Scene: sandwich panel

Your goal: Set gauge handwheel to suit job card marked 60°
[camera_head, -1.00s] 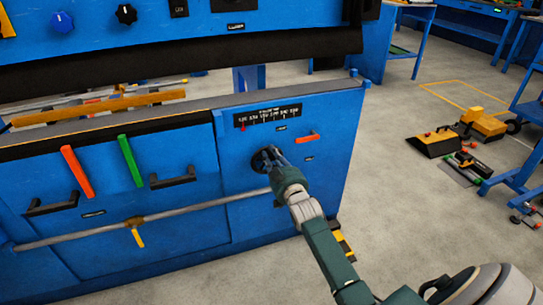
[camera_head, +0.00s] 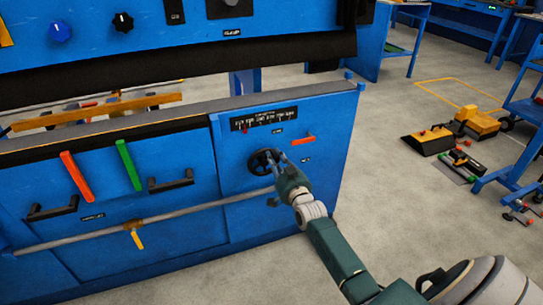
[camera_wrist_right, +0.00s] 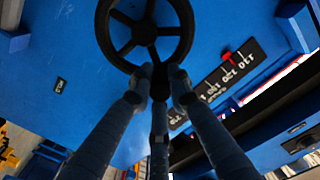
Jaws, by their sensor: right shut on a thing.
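The gauge handwheel (camera_head: 262,162) is a black spoked wheel on the blue panel front, below the black scale (camera_head: 264,118). Its rim and spokes show large at the top of the right wrist view (camera_wrist_right: 112,35). My right gripper (camera_head: 283,160) is shut on the handwheel at its rim; the fingertips hide the exact contact. A red pointer (camera_head: 245,130) is near the left end of the scale; it also shows in the wrist view (camera_wrist_right: 226,55). The scale numbers are too small to read surely in the head view. No job card marked 60° is readable. My left gripper is not in view.
An orange lever (camera_head: 303,139) sits right of the handwheel. Red (camera_head: 76,176) and green (camera_head: 130,163) bars, black handles (camera_head: 171,181) and a pipe with a yellow valve lever (camera_head: 137,239) are to the left. Grey floor to the right is partly clear.

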